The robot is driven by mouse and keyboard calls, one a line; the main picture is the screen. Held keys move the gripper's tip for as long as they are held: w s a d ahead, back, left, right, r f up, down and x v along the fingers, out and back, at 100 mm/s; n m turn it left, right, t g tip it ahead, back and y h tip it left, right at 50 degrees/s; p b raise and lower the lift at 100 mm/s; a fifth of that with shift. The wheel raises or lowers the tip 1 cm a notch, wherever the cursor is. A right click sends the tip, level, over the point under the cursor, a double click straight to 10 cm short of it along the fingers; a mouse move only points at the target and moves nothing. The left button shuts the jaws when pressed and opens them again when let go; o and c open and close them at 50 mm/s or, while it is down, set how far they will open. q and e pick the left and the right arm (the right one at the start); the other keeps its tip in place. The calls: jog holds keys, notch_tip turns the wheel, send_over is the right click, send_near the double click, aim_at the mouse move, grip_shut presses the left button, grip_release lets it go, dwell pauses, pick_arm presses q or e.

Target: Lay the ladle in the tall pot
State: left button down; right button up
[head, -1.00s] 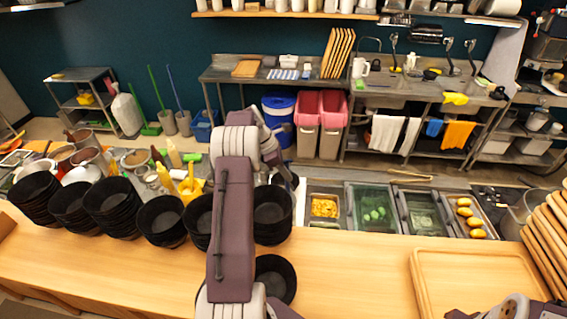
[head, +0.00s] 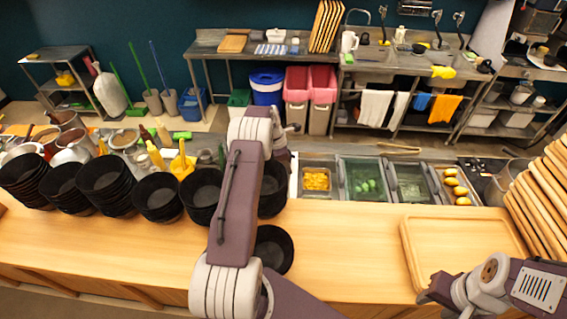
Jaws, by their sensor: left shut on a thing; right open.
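My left gripper (head: 281,160) is beyond the counter's bowls, near the food bins, mostly behind my own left arm. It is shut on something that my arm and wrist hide. I cannot make out the ladle. Several metal pots (head: 75,144) stand at the left behind the black bowls, some holding sauces or utensils. I cannot tell which one is the tall pot. My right gripper (head: 428,291) is open and empty at the lower right, by the front edge of the wooden tray.
Stacks of black bowls (head: 105,180) line the counter's left half, and a single black bowl (head: 273,251) sits near my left arm. A wooden tray (head: 462,245) and stacked boards (head: 540,195) are at the right. Bins of food (head: 317,180) lie behind. The wooden counter (head: 340,245) is clear mid-right.

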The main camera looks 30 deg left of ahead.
pick_arm(q)
jog(key=shift+w+f, duration=0.1)
jog(key=shift+w, duration=0.1)
jog(key=c, duration=1.2)
grip_release()
jog(key=shift+w+d, duration=0.1)
jog(key=shift+d, duration=0.05)
jog(key=shift+o, duration=0.2)
jog(key=shift+s, duration=0.2)
jog(key=shift+a+r, duration=0.2)
jog(key=shift+r, duration=0.1)
jog(key=v, duration=0.8)
jog(key=shift+r, duration=0.35)
jog(key=shift+f, duration=0.1)
